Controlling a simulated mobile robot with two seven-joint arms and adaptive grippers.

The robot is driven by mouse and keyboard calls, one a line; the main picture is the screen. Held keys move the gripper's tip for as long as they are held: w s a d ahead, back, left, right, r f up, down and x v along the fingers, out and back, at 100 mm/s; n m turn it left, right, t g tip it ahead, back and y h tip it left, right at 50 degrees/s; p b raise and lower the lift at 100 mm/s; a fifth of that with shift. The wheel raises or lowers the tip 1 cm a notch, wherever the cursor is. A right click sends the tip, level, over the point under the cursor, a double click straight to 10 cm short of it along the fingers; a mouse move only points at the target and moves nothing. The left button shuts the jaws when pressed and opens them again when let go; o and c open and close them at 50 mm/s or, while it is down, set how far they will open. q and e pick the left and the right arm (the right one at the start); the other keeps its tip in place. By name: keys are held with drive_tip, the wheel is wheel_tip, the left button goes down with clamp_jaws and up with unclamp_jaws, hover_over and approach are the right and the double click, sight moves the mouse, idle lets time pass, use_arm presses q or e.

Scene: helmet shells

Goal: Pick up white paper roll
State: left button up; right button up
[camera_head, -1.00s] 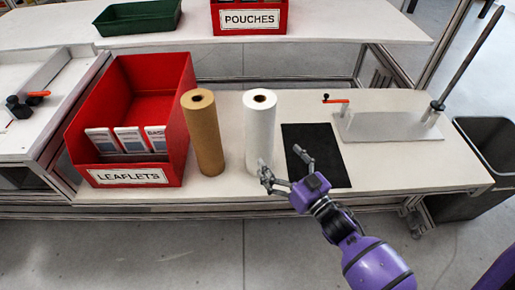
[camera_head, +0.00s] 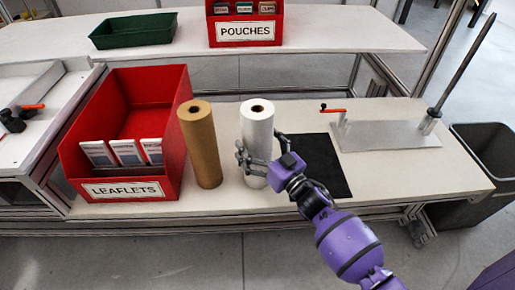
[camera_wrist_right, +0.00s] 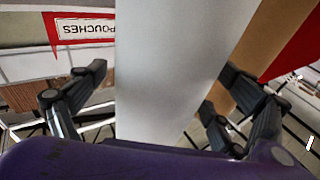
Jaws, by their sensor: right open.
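The white paper roll (camera_head: 257,122) stands upright on the bench, just right of the brown paper roll (camera_head: 201,145). My right gripper (camera_head: 258,152) is open, with its fingers around the white roll at about mid height. In the right wrist view the white roll (camera_wrist_right: 172,70) fills the middle, between the two spread fingers of my right gripper (camera_wrist_right: 160,105). I cannot tell whether a finger touches it. The brown roll (camera_wrist_right: 262,50) shows behind it on the right. My left gripper is not in view.
A red LEAFLETS bin (camera_head: 175,120) stands left of the brown roll. A black mat (camera_head: 322,165) lies right of the white roll, and a metal plate with a rod (camera_head: 390,135) is beyond it. A red POUCHES bin (camera_head: 245,31) and a green tray (camera_head: 133,30) are on the rear shelf.

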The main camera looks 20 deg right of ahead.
drive_tip(key=c, duration=2.2)
drive_tip(key=shift+r, duration=0.2)
drive_tip(key=shift+r, duration=0.1)
